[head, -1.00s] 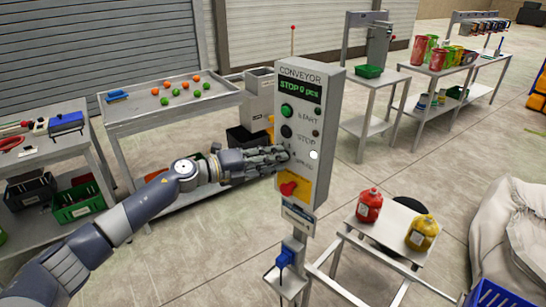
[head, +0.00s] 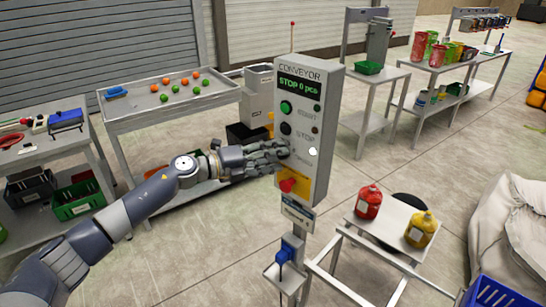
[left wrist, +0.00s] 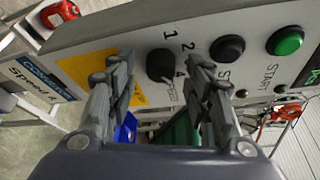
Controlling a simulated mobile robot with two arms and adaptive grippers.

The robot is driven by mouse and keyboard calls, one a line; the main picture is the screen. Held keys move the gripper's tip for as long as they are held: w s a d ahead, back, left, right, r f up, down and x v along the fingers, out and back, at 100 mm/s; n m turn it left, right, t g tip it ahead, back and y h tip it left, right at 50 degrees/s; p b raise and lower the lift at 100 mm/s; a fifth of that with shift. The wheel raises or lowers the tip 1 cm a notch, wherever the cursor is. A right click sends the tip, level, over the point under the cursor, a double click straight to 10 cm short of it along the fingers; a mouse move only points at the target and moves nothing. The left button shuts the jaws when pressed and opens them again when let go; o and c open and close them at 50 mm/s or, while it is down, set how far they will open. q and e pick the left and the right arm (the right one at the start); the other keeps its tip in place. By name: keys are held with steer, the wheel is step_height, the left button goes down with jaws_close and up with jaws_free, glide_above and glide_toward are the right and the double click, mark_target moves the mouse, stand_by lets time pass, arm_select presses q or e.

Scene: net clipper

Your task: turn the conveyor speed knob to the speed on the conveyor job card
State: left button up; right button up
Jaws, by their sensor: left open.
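The conveyor control box (head: 317,125) stands upright on a post, its display reading "STOP 0 pcs". Its black speed knob (left wrist: 160,65) shows in the left wrist view, with the figures 1, 2 and 4 legible around it; its exact setting is unclear. My left gripper (left wrist: 157,72) is open, a finger on each side of the knob; I cannot tell if they touch it. My right gripper is out of view.
The green START button (head: 286,107) and black STOP button (head: 286,128) sit above the knob. A red switch (head: 290,185) on a yellow plate sits below. A table with balls (head: 140,112) stands behind my arm. A small stand (head: 392,217) with bottles is at right.

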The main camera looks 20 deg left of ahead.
arm_select(q)
steer(key=v, duration=1.2)
steer(key=shift+w, duration=0.1)
